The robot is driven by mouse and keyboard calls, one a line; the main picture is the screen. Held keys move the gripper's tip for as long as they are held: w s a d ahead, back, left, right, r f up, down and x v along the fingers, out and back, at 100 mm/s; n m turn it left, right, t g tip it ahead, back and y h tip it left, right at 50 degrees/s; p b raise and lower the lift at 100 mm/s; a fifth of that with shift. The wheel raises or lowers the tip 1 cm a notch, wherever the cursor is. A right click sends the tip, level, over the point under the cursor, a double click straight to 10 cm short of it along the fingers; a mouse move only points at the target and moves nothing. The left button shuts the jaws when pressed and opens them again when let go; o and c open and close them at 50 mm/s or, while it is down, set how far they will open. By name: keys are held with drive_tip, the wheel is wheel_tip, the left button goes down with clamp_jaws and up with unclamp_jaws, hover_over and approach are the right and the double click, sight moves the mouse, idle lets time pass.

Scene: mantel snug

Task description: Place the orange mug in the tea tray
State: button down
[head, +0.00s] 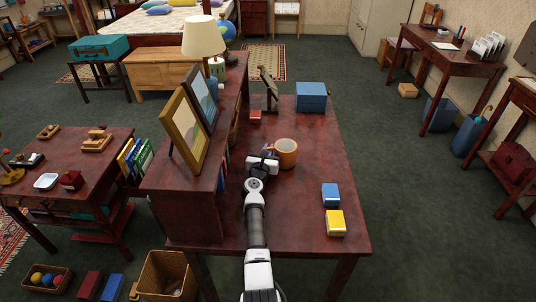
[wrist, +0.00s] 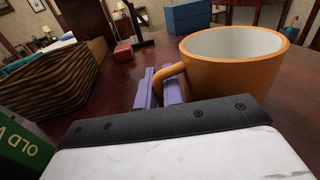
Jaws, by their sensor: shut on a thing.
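The orange mug (head: 286,153) is upright over the dark red table (head: 300,215), its open rim facing up and its inside pale. In the wrist view the mug (wrist: 235,75) fills the upper right, its handle pointing left. My gripper (head: 270,163) is at the mug's left side. In the wrist view my gripper's purple fingers (wrist: 168,88) are shut on the mug's handle. I cannot tell whether the mug's base touches the table. I cannot make out a tea tray for certain in either view.
A wicker basket (wrist: 45,82) is close on the left. A blue box (head: 311,97), a red block (head: 255,117) and a dark stand (head: 269,90) are farther back. Blue (head: 331,195) and yellow (head: 335,223) boxes lie front right. Picture frames (head: 184,130) stand left.

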drive_tip(key=shift+r, duration=0.1)
drive_tip(key=shift+f, duration=0.3)
drive_tip(key=c, duration=1.5)
unclamp_jaws()
drive_tip(key=shift+c, duration=0.2)
drive_tip(key=shift+r, duration=0.1)
